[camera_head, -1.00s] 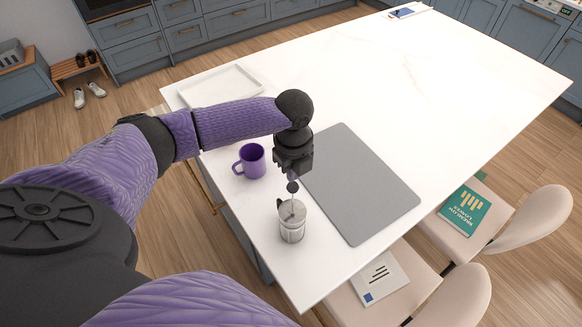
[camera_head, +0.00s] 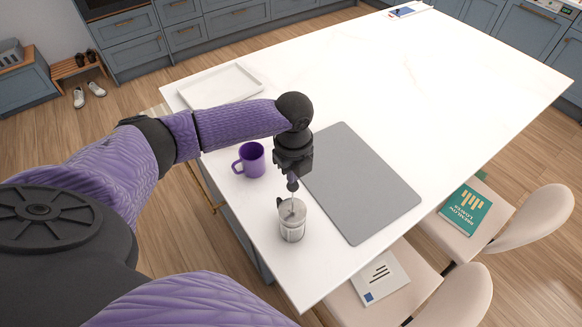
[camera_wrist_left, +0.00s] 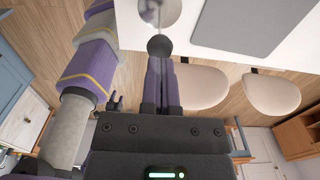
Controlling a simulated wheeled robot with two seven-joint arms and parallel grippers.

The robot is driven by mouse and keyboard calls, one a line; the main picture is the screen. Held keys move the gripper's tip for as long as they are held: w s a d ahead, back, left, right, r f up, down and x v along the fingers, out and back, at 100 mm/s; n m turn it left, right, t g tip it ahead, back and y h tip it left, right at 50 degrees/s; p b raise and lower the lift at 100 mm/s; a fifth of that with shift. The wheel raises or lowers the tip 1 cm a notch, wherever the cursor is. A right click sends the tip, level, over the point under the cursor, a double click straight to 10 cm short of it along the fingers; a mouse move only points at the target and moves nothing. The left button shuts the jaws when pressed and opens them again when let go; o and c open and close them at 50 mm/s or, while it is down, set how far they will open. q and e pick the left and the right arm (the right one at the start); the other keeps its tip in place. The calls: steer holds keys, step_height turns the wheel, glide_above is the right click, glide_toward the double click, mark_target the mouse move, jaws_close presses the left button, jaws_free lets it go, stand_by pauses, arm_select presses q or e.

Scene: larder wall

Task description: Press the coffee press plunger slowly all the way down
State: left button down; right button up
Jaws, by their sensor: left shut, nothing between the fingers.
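The coffee press (camera_head: 291,222) stands upright near the front left edge of the white island top. It is a clear beaker with a metal lid. Its thin plunger rod stands up out of the lid, with a dark round knob (camera_head: 292,186) on top, so the plunger is raised. My left gripper (camera_head: 292,178) is shut and empty, pointing down at the knob from just above. In the left wrist view its purple fingertips (camera_wrist_left: 161,62) meet the edge of the knob (camera_wrist_left: 159,47); I cannot tell whether they touch. The lid (camera_wrist_left: 172,12) shows beyond it.
A purple mug (camera_head: 251,160) stands left of my left gripper. A grey mat (camera_head: 362,186) lies right of the press, and a white tray (camera_head: 222,85) lies farther back. Chairs stand along the right edge, one holding a teal book (camera_head: 465,210).

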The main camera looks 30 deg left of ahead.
arm_select(q)
steer(key=shift+f+b, duration=3.05)
steer(key=shift+f, duration=1.75)
stand_by(1.2)
step_height(320, 180, up, 7)
steer(key=p, duration=0.7)
steer(key=shift+r+p, duration=0.15)
steer(key=shift+p, duration=0.2)
